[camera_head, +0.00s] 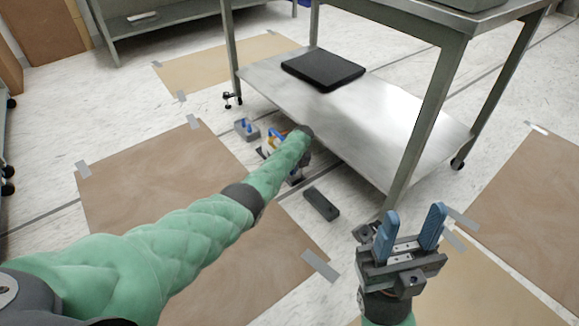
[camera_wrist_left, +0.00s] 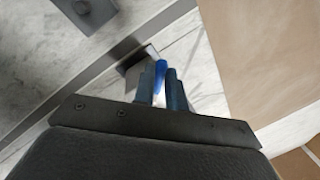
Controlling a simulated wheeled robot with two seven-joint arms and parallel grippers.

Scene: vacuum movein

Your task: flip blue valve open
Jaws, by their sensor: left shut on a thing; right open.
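The blue valve handle (camera_wrist_left: 160,76) is a bright blue bar in the left wrist view, on or beside a small pale fitting at floor level. My left gripper (camera_wrist_left: 160,88) is shut on it, with one blue finger on each side. In the head view my left arm reaches down to the floor by the table shelf and partly hides the left gripper (camera_head: 272,144) and the valve. My right gripper (camera_head: 413,212) is open and empty, its blue fingers pointing up, at the lower right.
A grey block with blue pegs (camera_head: 247,129) stands on the floor just beyond the left gripper. A dark block (camera_head: 321,204) lies nearer. A metal table's low shelf (camera_head: 400,140) holds a black slab (camera_head: 323,69). Brown sheets (camera_head: 140,190) are taped to the floor.

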